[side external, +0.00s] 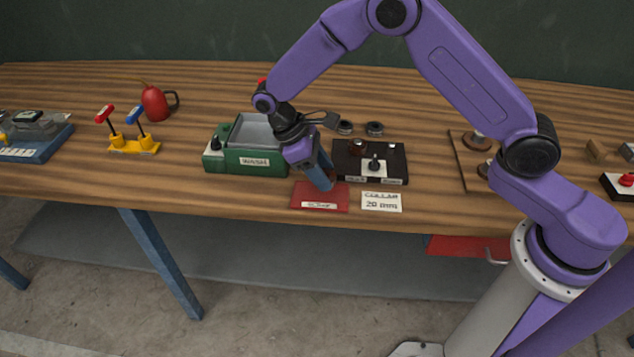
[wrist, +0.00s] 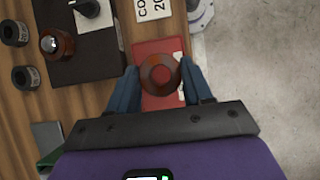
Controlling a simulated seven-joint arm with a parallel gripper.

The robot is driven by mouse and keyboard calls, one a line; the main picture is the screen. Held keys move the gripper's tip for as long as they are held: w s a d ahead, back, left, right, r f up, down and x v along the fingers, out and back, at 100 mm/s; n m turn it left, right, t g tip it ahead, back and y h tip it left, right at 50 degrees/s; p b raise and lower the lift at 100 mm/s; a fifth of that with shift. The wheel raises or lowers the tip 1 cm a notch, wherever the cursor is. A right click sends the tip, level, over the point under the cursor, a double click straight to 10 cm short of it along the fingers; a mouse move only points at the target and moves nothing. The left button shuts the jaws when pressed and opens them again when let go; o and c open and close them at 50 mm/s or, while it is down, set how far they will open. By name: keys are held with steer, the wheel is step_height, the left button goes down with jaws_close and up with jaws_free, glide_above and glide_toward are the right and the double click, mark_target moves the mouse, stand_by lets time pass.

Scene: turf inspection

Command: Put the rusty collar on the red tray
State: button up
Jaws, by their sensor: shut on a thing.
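The rusty collar (wrist: 160,73), a round orange-brown piece, sits between the blue fingers of my gripper (wrist: 160,80) in the wrist view. My gripper is shut on it. The red tray (wrist: 150,47) lies directly beneath the collar in that view. In the side view the red tray (side external: 303,198) is a flat plate with a white label, near the table's front edge. My gripper (side external: 323,186) points down over it, slightly tilted. The collar is hidden behind the fingers there, and I cannot tell whether it touches the tray.
A black panel (side external: 342,172) with a rusty-ringed post (side external: 358,147) and a black knob stands behind the tray. A "COLLAR 20 mm" card (side external: 381,202) lies to its right. A green washing bin (side external: 222,160) is at left. Dark rings (side external: 374,128) lie behind the panel.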

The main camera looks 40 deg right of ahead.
steer(key=shift+w+a+f, duration=0.2)
steer(key=shift+w+f, duration=0.35)
steer(key=shift+f, duration=1.7)
steer(key=shift+f, duration=0.15)
steer(key=o, duration=1)
steer(key=shift+o, duration=0.2)
steer(key=v, duration=1.2)
steer(key=shift+r, duration=0.25)
